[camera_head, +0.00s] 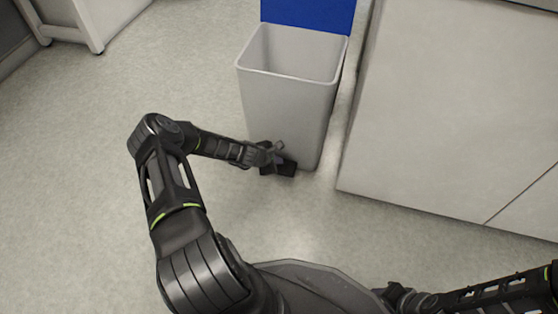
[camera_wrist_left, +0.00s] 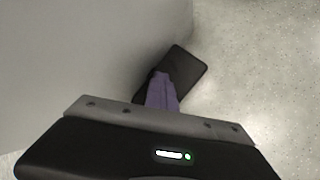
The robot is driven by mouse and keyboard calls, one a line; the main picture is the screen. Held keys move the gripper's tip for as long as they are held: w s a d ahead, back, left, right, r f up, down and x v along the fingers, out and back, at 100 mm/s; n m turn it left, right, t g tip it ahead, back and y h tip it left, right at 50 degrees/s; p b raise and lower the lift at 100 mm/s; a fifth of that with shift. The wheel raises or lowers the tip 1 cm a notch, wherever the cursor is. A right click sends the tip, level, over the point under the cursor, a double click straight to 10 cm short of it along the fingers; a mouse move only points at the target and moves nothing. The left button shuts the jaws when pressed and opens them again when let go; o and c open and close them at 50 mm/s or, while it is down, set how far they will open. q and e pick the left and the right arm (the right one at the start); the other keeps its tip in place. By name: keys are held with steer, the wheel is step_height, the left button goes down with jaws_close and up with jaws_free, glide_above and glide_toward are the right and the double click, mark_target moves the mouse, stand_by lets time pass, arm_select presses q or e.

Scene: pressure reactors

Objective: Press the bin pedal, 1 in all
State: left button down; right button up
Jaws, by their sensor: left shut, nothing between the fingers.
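The grey bin (camera_head: 288,105) stands on the floor, and its blue lid (camera_head: 308,14) is up, so the bin's mouth is open. The black pedal (camera_head: 287,170) sticks out at the foot of the bin's front. My left gripper (camera_head: 279,158) is shut and empty, with its fingertips at the pedal. In the left wrist view the closed purple fingers (camera_wrist_left: 162,88) overlap the dark pedal (camera_wrist_left: 187,68) and appear to rest on it. My right gripper (camera_head: 404,297) is low at the right, partly hidden, and its fingers are not clear.
A pale cabinet (camera_head: 450,110) stands close to the right of the bin. A white-legged piece of furniture (camera_head: 85,20) is at the far upper left. The floor (camera_head: 70,190) to the left of the bin is clear.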

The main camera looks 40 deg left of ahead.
mark_target(278, 166)
arm_select(q)
steer(key=shift+s+f, duration=0.2)
steer(key=shift+f, duration=0.15)
arm_select(e)
steer(key=shift+s+f, duration=0.2)
steer(key=shift+s, duration=0.15)
arm_select(q)
steer(key=shift+r, duration=0.1)
